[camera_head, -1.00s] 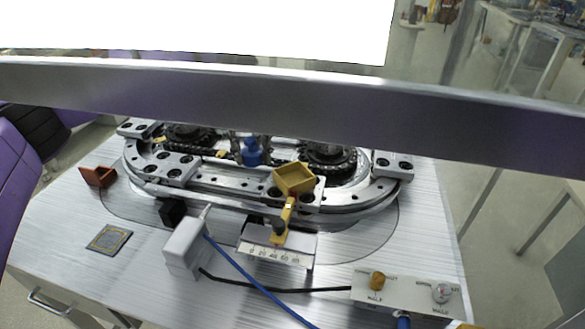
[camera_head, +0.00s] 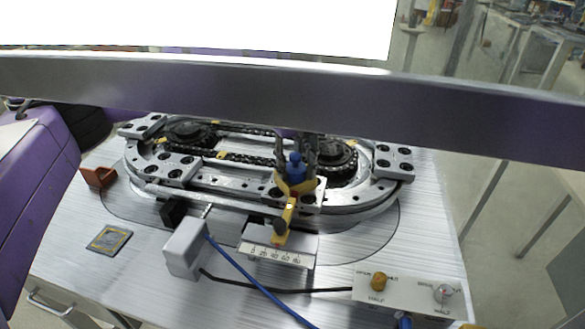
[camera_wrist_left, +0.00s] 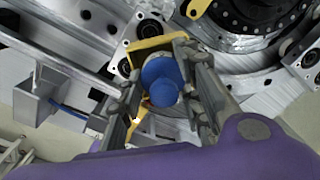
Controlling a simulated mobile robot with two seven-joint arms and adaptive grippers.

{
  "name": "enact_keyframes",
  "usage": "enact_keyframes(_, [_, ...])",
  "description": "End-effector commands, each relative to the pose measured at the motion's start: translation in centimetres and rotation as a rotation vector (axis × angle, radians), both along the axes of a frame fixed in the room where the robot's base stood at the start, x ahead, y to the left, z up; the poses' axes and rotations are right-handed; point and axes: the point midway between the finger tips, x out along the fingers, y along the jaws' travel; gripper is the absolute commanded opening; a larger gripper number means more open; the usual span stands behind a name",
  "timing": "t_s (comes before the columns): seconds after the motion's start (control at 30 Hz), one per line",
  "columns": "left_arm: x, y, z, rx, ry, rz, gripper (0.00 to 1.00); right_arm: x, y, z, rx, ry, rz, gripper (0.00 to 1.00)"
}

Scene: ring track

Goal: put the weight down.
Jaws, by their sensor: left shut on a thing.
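The blue weight (camera_head: 295,170), with a rounded knob on top, is between the fingers of my left gripper (camera_head: 297,158), which is shut on it. The weight is at the yellow pan (camera_head: 309,186), its lower part hidden by the pan's front wall. I cannot tell whether it touches the pan's floor. In the left wrist view the weight (camera_wrist_left: 162,76) sits between both fingers of the gripper (camera_wrist_left: 160,85), with the pan's yellow rim (camera_wrist_left: 155,43) beside it. My right gripper is not in view.
A scale plate (camera_head: 275,254) marked with numbers stands below the pan's yellow arm. The oval ring track (camera_head: 230,186) with its chain lies behind.

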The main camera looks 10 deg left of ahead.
Motion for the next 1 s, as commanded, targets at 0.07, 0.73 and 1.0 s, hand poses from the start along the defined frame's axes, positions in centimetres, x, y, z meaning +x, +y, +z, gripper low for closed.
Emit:
enact_keyframes(0.07, [-0.5, 0.2, -1.3, 0.011, 0.022, -0.001, 0.0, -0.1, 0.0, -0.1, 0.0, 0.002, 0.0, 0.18])
enact_keyframes(0.73, [-0.6, 0.0, -2.9, 0.01, 0.025, -0.005, 0.42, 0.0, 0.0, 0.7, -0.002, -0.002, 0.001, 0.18])
enact_keyframes(1.0, [-0.6, 0.1, -2.8, 0.011, 0.028, -0.004, 0.51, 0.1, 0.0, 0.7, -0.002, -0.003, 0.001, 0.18])
